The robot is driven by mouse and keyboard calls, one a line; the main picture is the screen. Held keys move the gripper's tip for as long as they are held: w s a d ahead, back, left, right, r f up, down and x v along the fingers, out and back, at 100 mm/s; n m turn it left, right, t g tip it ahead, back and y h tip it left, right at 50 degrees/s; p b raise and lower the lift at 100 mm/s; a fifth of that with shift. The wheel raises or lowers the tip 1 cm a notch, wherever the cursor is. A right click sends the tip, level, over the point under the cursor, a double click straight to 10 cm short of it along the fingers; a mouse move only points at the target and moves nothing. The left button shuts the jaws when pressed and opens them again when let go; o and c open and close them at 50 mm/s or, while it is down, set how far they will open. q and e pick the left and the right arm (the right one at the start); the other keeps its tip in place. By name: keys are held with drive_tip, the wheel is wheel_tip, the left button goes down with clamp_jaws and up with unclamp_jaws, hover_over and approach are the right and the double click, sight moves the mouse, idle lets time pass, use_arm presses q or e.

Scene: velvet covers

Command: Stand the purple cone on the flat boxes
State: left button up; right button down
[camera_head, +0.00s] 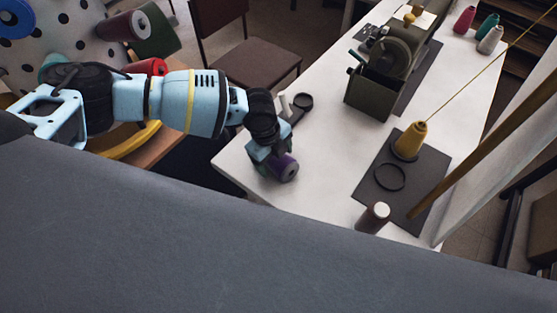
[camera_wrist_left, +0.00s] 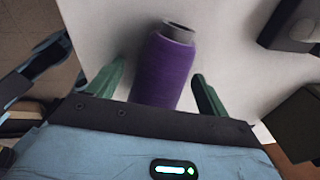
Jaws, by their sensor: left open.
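The purple cone (camera_head: 285,168) is at the near left corner of the white table, partly hidden by my left gripper (camera_head: 268,160) in the head view. In the left wrist view the purple cone (camera_wrist_left: 163,72) lies between the two green fingers of my left gripper (camera_wrist_left: 158,72). The fingers are open, one on each side, with a visible gap at the left finger. The grey core end of the cone points away from the palm. I cannot tell whether the cone stands or lies. I cannot make out any flat boxes for certain. My right gripper is not in view.
On the white table (camera_head: 325,165) a yellow cone (camera_head: 410,140) stands on a dark mat (camera_head: 385,165) beside a black ring (camera_head: 390,177). A dark machine (camera_head: 380,85) is behind. A brown spool (camera_head: 374,217) stands at the near edge.

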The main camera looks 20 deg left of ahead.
use_arm(q)
drive_tip(key=c, duration=1.2)
drive_tip(key=shift+r, duration=0.1)
drive_tip(key=shift+r, duration=0.4)
drive_tip(key=r, duration=0.2)
drive_tip(key=shift+s+d+r, duration=0.25)
drive_tip(key=shift+r, duration=0.15)
drive_tip(key=s+d, duration=0.3)
drive_tip(key=s, duration=0.1)
drive_tip(key=s+d+r, duration=0.1)
drive_tip(key=s+d, duration=0.2)
drive_tip(key=s, duration=0.1)
drive_tip(key=s+d, duration=0.3)
drive_tip(key=s, duration=0.1)
drive_tip(key=shift+s+r, duration=0.15)
